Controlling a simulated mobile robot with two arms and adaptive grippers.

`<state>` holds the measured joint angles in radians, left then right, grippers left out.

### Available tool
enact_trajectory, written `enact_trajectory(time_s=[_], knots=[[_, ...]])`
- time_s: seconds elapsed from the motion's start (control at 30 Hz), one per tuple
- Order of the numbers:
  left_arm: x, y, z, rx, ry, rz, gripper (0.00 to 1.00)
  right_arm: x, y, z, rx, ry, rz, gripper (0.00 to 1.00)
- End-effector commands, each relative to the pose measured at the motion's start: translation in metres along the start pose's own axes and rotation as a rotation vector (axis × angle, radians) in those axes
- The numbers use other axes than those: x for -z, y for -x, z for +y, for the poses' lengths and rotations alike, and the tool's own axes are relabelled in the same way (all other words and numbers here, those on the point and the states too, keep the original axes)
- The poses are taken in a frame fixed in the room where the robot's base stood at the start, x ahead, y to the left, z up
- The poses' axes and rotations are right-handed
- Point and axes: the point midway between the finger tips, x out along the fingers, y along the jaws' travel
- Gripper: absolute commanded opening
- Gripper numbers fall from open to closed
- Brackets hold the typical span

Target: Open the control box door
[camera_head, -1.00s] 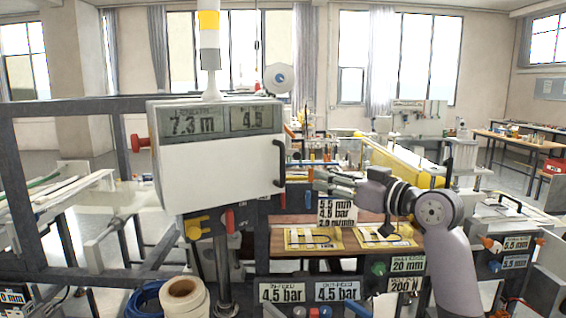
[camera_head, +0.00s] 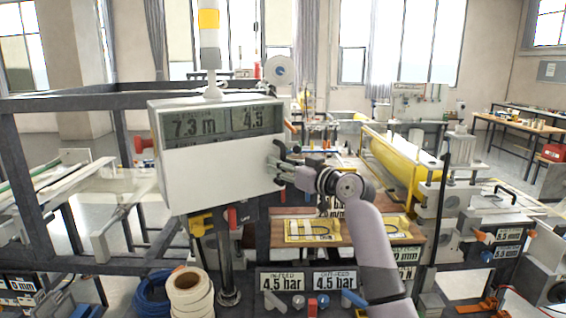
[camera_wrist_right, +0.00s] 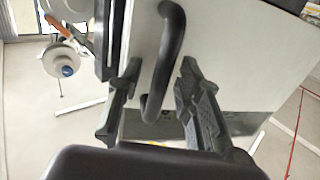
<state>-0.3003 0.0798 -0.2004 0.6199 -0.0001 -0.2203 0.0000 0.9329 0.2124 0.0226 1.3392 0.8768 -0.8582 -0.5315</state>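The control box (camera_head: 222,172) is white, with two grey displays across its upper front, and stands on a dark post. Its door looks shut. The black door handle (camera_wrist_right: 165,60) is a bent bar on the white door panel in the right wrist view. My right gripper (camera_head: 279,165) is at the right edge of the box in the head view. In the wrist view the right gripper (camera_wrist_right: 158,88) is open, with one finger on each side of the handle; I cannot tell whether either finger touches it. My left gripper is not in view.
A dark metal frame (camera_head: 60,105) runs behind and left of the box. A red knob (camera_head: 142,143) sticks out at the box's left. White rolls (camera_head: 190,290) and a panel with yellow trays (camera_head: 312,231) lie below. A yellow roller (camera_head: 395,160) is at right.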

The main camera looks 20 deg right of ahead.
Motion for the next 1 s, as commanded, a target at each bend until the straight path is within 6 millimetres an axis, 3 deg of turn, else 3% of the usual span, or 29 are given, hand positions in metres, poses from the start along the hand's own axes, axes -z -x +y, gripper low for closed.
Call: enact_trajectory(time_s=[0.17,0.67,1.0], knots=[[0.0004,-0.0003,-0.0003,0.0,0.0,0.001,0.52,-0.0002,0.0,-0.0001,0.0,0.0,0.0,0.33],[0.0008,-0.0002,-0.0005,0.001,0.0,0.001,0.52,-0.0001,0.0003,0.0002,0.0,0.0,0.0,0.0],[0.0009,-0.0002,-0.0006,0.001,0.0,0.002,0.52,-0.0002,0.0003,0.0002,0.0,-0.001,0.0,0.0]])
